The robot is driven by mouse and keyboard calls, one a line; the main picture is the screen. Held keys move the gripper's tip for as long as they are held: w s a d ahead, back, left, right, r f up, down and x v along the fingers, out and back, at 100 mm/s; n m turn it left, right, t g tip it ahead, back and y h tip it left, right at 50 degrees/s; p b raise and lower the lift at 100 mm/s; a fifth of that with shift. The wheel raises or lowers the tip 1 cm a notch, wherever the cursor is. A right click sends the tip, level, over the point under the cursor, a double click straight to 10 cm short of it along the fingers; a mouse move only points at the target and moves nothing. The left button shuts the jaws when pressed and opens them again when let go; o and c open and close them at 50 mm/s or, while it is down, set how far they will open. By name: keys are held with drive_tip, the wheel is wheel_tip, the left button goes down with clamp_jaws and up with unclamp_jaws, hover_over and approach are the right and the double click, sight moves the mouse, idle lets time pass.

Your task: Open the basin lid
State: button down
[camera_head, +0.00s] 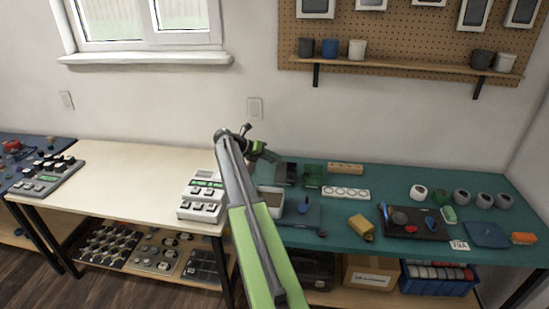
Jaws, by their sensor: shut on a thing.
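The basin (277,213) is a pale box on the green bench top, just right of my arm, with a light beige inside showing from above. My arm hides its left part. My gripper (272,156) is at the back of the bench, above and behind the basin, with green parts at its end. It is shut on what seems to be the basin lid; the held part is small and mostly hidden. A dark upright panel (281,173) stands just behind the basin, and I cannot tell if it is the lid.
A device with buttons (202,197) stands left.

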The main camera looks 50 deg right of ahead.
drive_tip(key=c, duration=1.5)
unclamp_jaws()
drive_tip(key=shift+w+a+f, duration=0.2)
drive_tip(key=shift+f, duration=0.1)
drive_tip(key=shift+o, duration=1.2)
drive_tip(key=shift+w+d+f, duration=0.1)
drive_tip(key=shift+w+f, duration=0.15)
drive_tip(key=shift+s+r, duration=0.15)
drive_tip(key=shift+r, duration=0.1)
drive_tip(key=p+v, duration=1)
drive_tip(key=v, duration=0.7)
drive_tip(key=shift+r, duration=0.1)
